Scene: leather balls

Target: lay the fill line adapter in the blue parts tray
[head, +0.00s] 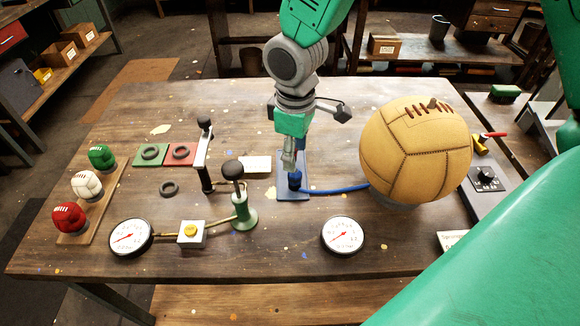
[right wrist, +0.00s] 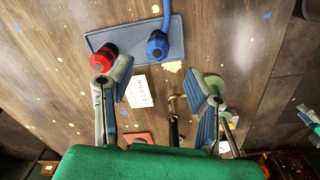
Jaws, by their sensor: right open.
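The blue parts tray (head: 284,188) lies flat on the table below my right gripper (head: 290,162); it also shows in the right wrist view (right wrist: 125,37). A blue fitting (head: 294,180) on a blue hose rests at the tray's near end (right wrist: 157,46). A red fitting with a dark end (right wrist: 103,60) shows at the tray's other end, partly in front of the tray and beside a fingertip; the head view hides it. I cannot tell which is the fill line adapter. My right gripper (right wrist: 163,82) is open, with nothing between its fingers. My left gripper is out of view.
A tan leather ball (head: 415,150) stands right of the tray, with the blue hose (head: 335,190) running to it. A green hand pump (head: 242,212), a black-handled post (head: 204,160) and two gauges (head: 343,235) stand nearby. A white card (head: 256,164) lies left of the tray.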

